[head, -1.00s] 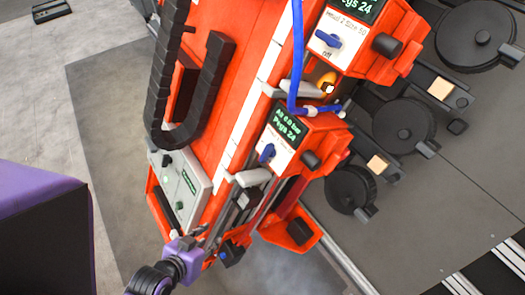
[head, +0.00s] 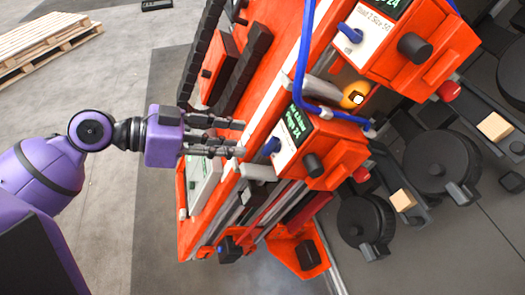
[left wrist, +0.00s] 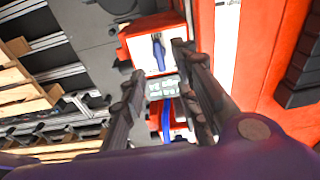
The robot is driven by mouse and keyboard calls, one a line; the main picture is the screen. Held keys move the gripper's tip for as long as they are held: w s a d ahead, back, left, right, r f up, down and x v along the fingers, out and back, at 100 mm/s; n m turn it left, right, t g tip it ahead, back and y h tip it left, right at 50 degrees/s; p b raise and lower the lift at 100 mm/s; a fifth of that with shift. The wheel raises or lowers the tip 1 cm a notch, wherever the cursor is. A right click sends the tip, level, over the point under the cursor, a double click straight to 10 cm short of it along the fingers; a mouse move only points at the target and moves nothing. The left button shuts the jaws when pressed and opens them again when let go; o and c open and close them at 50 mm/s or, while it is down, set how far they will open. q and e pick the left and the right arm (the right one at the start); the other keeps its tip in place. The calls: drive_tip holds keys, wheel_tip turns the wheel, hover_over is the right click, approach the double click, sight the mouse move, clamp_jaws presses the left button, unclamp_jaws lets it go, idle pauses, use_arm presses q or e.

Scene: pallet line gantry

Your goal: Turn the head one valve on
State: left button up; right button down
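The head one valve is a small blue handle (head: 271,147) on the white panel of the lower orange print head, beside a small dark screen with green text (head: 297,122). In the left wrist view the blue handle (left wrist: 158,52) stands roughly upright on its white panel, between the lines of my fingers. My left gripper (head: 242,138) reaches in from the left with its fingers apart, tips just short of the handle. It looks open and empty, and I see no contact. Its spread fingers also frame the panel in the left wrist view. My right gripper is not in view.
The upper orange head has a similar blue handle (head: 350,33) and a black knob (head: 415,47). A blue hose (head: 303,70) runs down near the lower head, which has its own black knob (head: 314,165). Black round rollers (head: 440,162) lie at right. Wooden pallets (head: 45,45) sit far left.

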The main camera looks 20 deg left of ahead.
sight(267, 145)
use_arm(q)
drive_tip(key=x, duration=0.6)
drive_tip(key=shift+w+d+r+p, duration=0.15)
drive_tip(key=shift+d+r+p, duration=0.1)
drive_tip(key=shift+p, duration=0.15)
drive_tip(key=shift+w+d+f, duration=0.3)
drive_tip(key=shift+d+f, duration=0.05)
drive_tip(key=shift+d, duration=0.1)
